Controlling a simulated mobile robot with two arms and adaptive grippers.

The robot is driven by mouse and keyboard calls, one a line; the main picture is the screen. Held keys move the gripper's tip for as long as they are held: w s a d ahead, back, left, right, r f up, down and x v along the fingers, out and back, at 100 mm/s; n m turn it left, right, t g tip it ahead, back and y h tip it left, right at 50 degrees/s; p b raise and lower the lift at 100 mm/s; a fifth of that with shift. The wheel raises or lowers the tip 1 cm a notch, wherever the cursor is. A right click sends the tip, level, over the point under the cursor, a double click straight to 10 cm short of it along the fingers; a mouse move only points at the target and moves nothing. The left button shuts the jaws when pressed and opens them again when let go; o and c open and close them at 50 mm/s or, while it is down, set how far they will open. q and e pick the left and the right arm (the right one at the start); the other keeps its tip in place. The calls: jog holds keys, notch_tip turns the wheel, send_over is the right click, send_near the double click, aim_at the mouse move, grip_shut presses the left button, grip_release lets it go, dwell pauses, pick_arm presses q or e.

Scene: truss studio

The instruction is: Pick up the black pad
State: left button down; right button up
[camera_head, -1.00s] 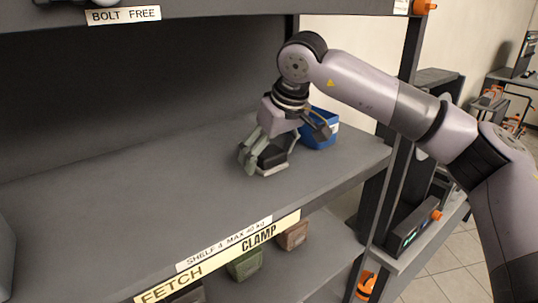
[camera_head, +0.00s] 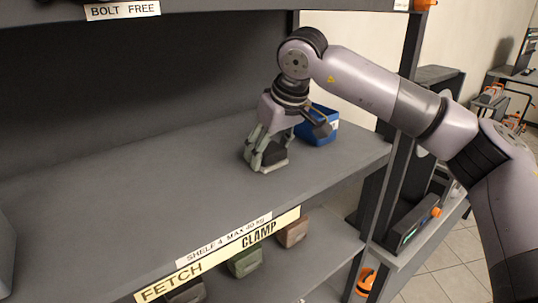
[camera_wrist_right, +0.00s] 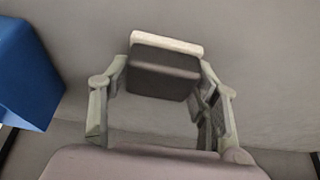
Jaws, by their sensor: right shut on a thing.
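The black pad (camera_head: 274,154), a dark block with a pale edge, is at the right end of the middle grey shelf (camera_head: 150,190). My right gripper (camera_head: 266,156) points down over it, with its pale fingers shut on the pad. In the right wrist view the pad (camera_wrist_right: 163,72) sits between the fingers of the right gripper (camera_wrist_right: 160,92), its cream edge at the top. I cannot tell whether the pad touches the shelf. My left gripper is not in view.
A blue bin (camera_head: 318,126) stands just behind and right of the gripper and shows at the left in the right wrist view (camera_wrist_right: 25,75). A shelf upright (camera_head: 400,130) stands to the right. The shelf's middle is clear. Several small bins sit below.

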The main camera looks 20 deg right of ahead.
jog(key=shift+r, duration=0.1)
jog(key=shift+r+b, duration=0.55)
jog(key=shift+b, duration=0.05)
jog(key=s+d+b, duration=0.3)
jog(key=s, duration=0.5)
jog(key=s+d+b, duration=0.3)
jog(key=s+b, duration=0.1)
jog(key=s, duration=0.5)
jog(key=shift+r, duration=0.1)
